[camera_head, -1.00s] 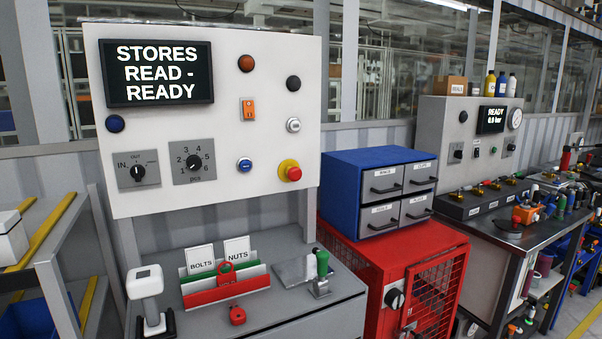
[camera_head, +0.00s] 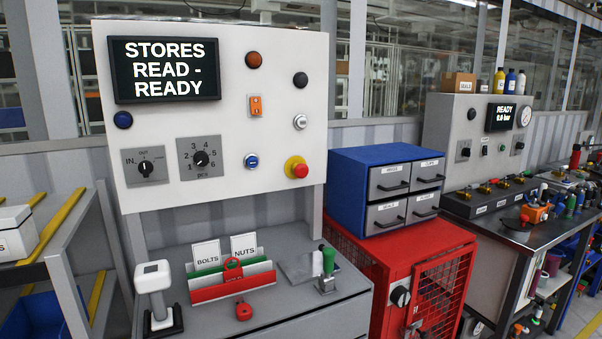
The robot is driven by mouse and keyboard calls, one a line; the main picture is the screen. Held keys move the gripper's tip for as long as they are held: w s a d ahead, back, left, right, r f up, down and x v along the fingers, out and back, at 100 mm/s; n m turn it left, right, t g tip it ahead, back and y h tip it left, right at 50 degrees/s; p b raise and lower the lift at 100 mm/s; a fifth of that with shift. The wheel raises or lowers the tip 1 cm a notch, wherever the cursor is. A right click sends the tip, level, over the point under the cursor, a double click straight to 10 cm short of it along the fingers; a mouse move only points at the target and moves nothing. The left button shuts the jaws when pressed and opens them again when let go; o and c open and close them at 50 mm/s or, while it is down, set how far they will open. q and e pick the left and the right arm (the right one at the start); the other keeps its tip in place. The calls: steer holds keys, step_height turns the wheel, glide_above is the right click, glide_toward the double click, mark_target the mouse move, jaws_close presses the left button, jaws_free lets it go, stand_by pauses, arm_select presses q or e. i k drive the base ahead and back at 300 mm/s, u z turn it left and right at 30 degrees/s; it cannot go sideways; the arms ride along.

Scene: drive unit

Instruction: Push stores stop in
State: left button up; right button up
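The stores panel (camera_head: 230,120) is a pale upright board above a grey bench. Its screen (camera_head: 164,69) reads "STORES READ - READY". A red mushroom stop button (camera_head: 299,170) on a yellow collar sits at the panel's lower right. I cannot tell from this view whether it is pressed in or out. A blue button (camera_head: 251,161) is to its left, and a white button (camera_head: 300,122) is above it. Neither of my grippers shows in the view.
On the bench are a scanner on a stand (camera_head: 156,295), a red and green card holder (camera_head: 232,283), a red padlock-like piece (camera_head: 244,311) and a green-handled clamp (camera_head: 328,265). To the right stand a blue drawer cabinet (camera_head: 359,187) and a red cage cabinet (camera_head: 392,265). The space before the panel is clear.

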mark_target(301, 171)
steer(key=u, duration=0.25)
steer(key=k, duration=0.4)
steer(key=z, duration=1.7)
steer(key=i, duration=1.3)
steer(key=u, duration=0.1)
